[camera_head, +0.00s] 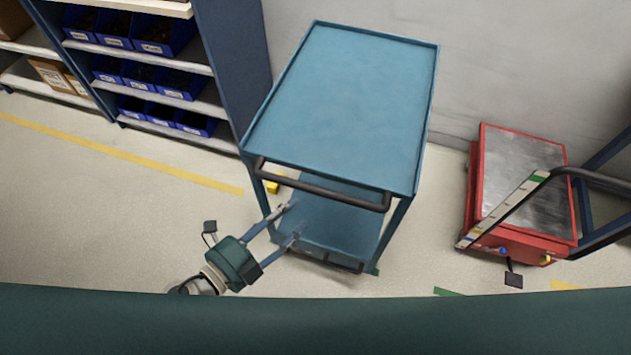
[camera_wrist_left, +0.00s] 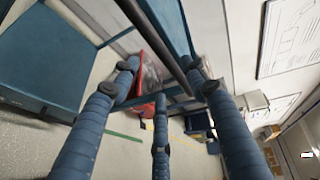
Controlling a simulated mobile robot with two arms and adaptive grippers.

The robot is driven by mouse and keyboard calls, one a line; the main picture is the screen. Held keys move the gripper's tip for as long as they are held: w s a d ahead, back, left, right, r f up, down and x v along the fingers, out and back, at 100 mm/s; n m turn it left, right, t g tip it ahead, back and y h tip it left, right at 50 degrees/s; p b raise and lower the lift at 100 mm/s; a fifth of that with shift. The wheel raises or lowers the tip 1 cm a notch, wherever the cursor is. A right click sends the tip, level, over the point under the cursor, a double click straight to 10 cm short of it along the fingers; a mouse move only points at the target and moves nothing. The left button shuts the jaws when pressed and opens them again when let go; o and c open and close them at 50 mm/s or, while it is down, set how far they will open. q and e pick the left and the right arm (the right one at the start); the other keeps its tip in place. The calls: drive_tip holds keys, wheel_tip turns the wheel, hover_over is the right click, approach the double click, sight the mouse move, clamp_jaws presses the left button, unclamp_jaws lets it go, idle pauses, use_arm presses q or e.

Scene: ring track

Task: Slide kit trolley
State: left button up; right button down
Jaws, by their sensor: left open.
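The kit trolley is a blue two-shelf cart (camera_head: 350,95) with a flat, empty top. A dark push handle (camera_head: 322,190) runs along its near edge. My left gripper (camera_head: 289,222) is open near the trolley's near left corner and appears in front of the lower shelf (camera_head: 325,222). In the left wrist view the fingers of my left gripper (camera_wrist_left: 165,85) are spread, and a dark bar (camera_wrist_left: 150,30), which looks like the handle, crosses between them. I cannot tell whether any finger touches it. My right gripper is in neither view.
A shelf rack with blue bins (camera_head: 160,80) stands at the back left. A red platform cart (camera_head: 520,190) with a dark handle stands to the right, apart from the trolley. A grey wall (camera_head: 535,70) is behind. Floor with a yellow line (camera_head: 130,155) is clear at left.

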sight(317, 192)
use_arm(q)
drive_tip(key=p+x, duration=0.1)
drive_tip(key=x, duration=0.9)
drive_tip(key=shift+d+r, duration=0.1)
drive_tip(key=shift+d, duration=0.05)
clamp_jaws()
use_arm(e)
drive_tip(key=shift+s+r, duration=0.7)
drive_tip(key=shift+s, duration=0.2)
